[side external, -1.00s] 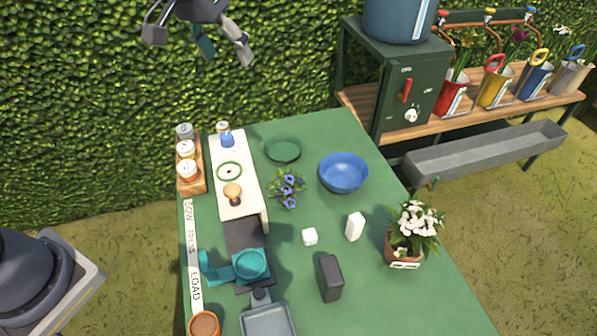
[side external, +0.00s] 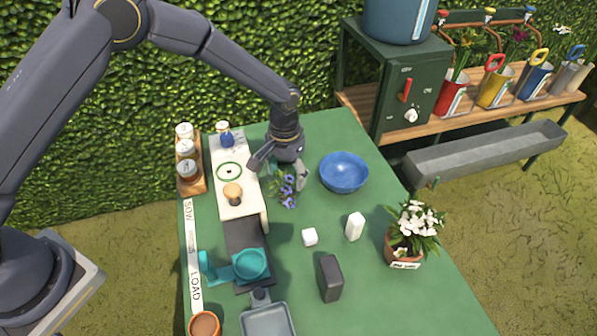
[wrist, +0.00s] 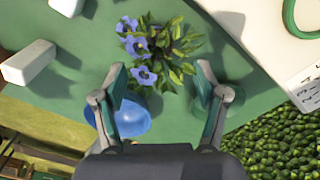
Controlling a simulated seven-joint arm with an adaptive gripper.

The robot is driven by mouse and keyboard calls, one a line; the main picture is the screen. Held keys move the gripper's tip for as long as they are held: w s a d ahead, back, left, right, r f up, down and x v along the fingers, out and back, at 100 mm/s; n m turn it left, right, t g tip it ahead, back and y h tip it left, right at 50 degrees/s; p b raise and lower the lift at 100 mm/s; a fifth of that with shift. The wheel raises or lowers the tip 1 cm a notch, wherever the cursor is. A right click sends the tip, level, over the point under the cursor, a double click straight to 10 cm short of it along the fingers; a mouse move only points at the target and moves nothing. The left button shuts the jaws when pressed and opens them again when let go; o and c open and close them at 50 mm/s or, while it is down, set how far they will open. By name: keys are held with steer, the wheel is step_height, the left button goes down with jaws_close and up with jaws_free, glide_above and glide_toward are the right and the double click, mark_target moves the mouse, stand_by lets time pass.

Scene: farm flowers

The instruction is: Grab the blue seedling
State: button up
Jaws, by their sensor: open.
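The blue seedling (side external: 288,190), a small plant with blue-violet flowers and green leaves, stands on the green table between the cream board and the blue bowl. My gripper (side external: 278,174) is just above and behind it, pointing down, and partly covers it in the side view. In the wrist view the seedling (wrist: 157,48) lies just ahead of the fingertips, roughly centred between them. My gripper (wrist: 160,80) is open and empty there, with a finger on each side. The foot of the seedling is hidden by its leaves.
The blue bowl (side external: 344,172) stands close to the right of my gripper. The cream board (side external: 228,180) with a wooden knob is on the left. A white cube (side external: 310,237), a white block (side external: 355,226), a dark block (side external: 330,278) and a potted white plant (side external: 405,240) stand nearer the front.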

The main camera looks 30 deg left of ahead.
mark_target(287, 193)
steer(key=f, duration=0.6)
steer(key=shift+s+d+f, duration=0.1)
steer(key=shift+s+f, duration=0.15)
steer(key=shift+s, duration=0.15)
steer(key=shift+c, duration=0.3)
